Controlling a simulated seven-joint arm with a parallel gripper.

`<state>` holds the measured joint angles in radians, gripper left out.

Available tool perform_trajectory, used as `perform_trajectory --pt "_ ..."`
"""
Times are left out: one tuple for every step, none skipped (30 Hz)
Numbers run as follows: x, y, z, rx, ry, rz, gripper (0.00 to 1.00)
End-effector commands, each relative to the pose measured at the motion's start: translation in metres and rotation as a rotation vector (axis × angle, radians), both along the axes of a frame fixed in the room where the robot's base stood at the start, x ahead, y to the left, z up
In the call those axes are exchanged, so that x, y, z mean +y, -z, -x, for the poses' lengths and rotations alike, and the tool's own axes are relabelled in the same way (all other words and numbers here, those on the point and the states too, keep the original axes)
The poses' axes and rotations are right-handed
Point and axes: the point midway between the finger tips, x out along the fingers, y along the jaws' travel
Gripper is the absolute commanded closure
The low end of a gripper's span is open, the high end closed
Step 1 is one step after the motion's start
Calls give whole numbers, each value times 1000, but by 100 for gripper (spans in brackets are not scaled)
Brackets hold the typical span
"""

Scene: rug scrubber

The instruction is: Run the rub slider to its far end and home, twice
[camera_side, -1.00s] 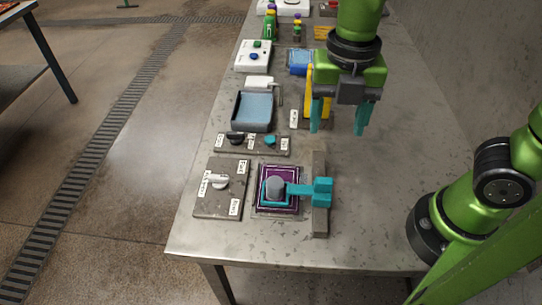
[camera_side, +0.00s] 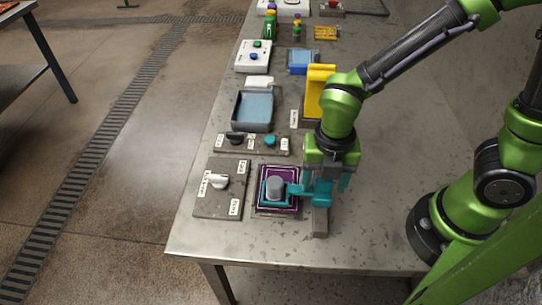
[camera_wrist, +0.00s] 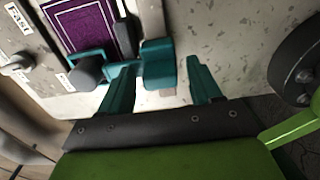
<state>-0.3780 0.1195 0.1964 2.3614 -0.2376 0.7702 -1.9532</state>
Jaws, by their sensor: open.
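The teal rub slider block (camera_side: 318,198) sits on a grey upright-drawn rail (camera_side: 320,225) near the table's front end. A teal arm (camera_side: 297,190) joins it to a grey cylindrical scrubber (camera_side: 275,187) over a purple rug patch (camera_side: 279,211). My gripper (camera_side: 325,200) is open at the slider, partly hiding the block and the rail's far part. In the wrist view my gripper's teal fingers (camera_wrist: 161,66) appear on either side of the slider block (camera_wrist: 158,65), with visible gaps. The purple rug (camera_wrist: 85,25) and scrubber (camera_wrist: 87,70) lie to the left there.
A panel with a white-handled knob (camera_side: 218,182) and labels stands left of the rug. Behind it are a knob strip (camera_side: 250,144), a blue-lined tray (camera_side: 254,108) and a yellow upright piece (camera_side: 319,90). The table right of the rail is clear.

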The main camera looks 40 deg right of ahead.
Motion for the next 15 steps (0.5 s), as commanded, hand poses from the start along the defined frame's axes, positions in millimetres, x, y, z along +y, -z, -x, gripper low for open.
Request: perform_trajectory --pt "0 1 0 1 0 1 36" --pt "0 1 0 1 0 1 36" --pt "0 1 0 0 0 0 36" --pt "0 1 0 0 0 0 36" --pt "0 1 0 0 0 0 36" --pt "0 1 0 0 0 0 36" --pt "0 1 0 0 0 0 38" --pt "0 1 0 0 0 0 42" --pt "0 0 0 0 0 0 48" --pt "0 0 0 0 0 0 53" --pt "0 0 0 0 0 0 58" --pt "0 0 0 0 0 0 64" --pt "0 0 0 0 0 0 68" --pt "0 0 0 0 0 0 73" --pt "0 0 0 0 0 0 79"
